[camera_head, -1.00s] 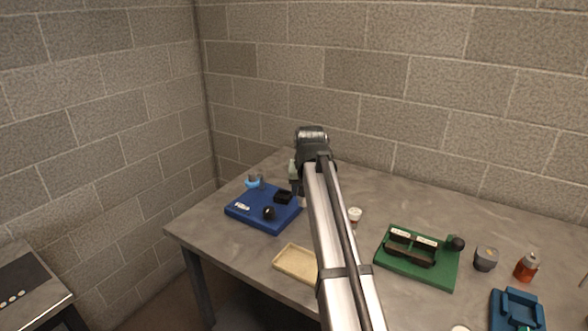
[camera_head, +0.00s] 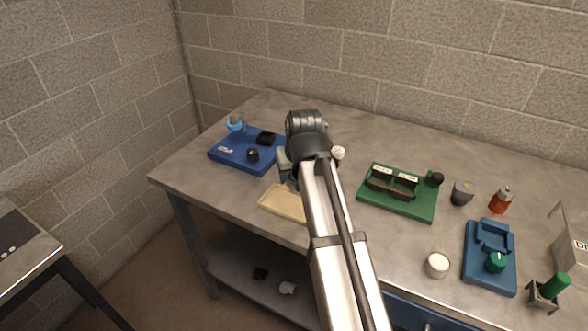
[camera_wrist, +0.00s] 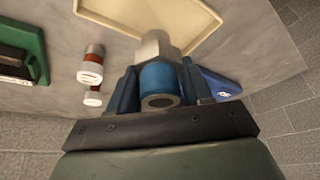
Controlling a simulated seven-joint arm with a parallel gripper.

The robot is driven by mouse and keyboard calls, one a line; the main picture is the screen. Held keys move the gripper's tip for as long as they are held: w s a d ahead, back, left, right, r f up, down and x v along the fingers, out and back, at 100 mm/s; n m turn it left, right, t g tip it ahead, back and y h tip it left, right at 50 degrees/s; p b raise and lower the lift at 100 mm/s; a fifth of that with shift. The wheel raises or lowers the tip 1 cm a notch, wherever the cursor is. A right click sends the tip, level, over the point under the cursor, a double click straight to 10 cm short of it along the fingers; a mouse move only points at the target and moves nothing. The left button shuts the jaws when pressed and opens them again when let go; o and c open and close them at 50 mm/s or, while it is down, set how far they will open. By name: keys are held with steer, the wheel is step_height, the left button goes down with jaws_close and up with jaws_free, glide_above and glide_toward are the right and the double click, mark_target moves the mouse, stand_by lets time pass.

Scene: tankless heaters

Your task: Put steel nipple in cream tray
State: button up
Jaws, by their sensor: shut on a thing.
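My gripper (camera_wrist: 160,86) is shut on the steel nipple (camera_wrist: 156,47), a silvery hex-ended piece with a blue band between the fingers and a round open end towards the wrist camera. The cream tray (camera_head: 264,206) lies near the table's front left edge, a shallow rectangle that looks empty where it shows. Its rim also shows in the wrist view (camera_wrist: 204,43), behind the nipple. I cannot tell the height of the nipple above the tray.
A blue board (camera_head: 228,155) with black parts lies left of the gripper. A green fixture (camera_head: 405,205) and a small white-topped piece (camera_head: 338,153) stand to the right. A teal-blue holder (camera_head: 482,270) and a red bottle (camera_head: 500,202) are farther right. The back of the table is clear.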

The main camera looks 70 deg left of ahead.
steer(key=shift+f, duration=2.8)
steer(key=shift+f, duration=0.6)
steer(key=o, duration=1.3)
steer(key=v, duration=1.3)
steer(key=shift+r, duration=0.35)
steer(key=shift+d, duration=0.1)
steer(key=shift+w, duration=0.15)
